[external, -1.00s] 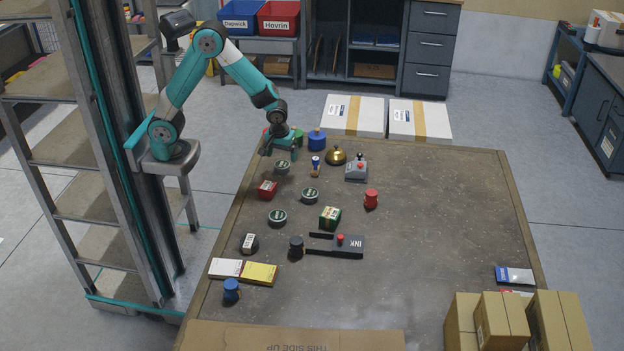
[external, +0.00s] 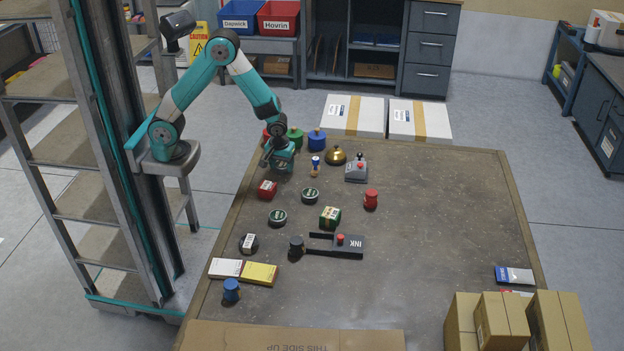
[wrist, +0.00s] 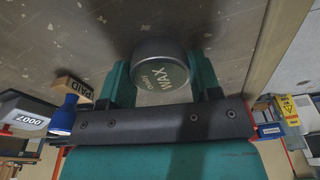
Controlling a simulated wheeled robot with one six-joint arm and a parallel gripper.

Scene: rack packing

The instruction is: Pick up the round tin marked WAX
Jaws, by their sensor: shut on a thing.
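In the external view my gripper (external: 281,168) is low at the far left of the table and hides the tin. I cannot tell whether the tin touches the table. Two similar round tins, one (external: 310,195) and another (external: 278,217), stand nearer the camera; their labels are too small to read.
Red, green and blue (external: 317,139) containers stand behind. The table's right side is mostly clear.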

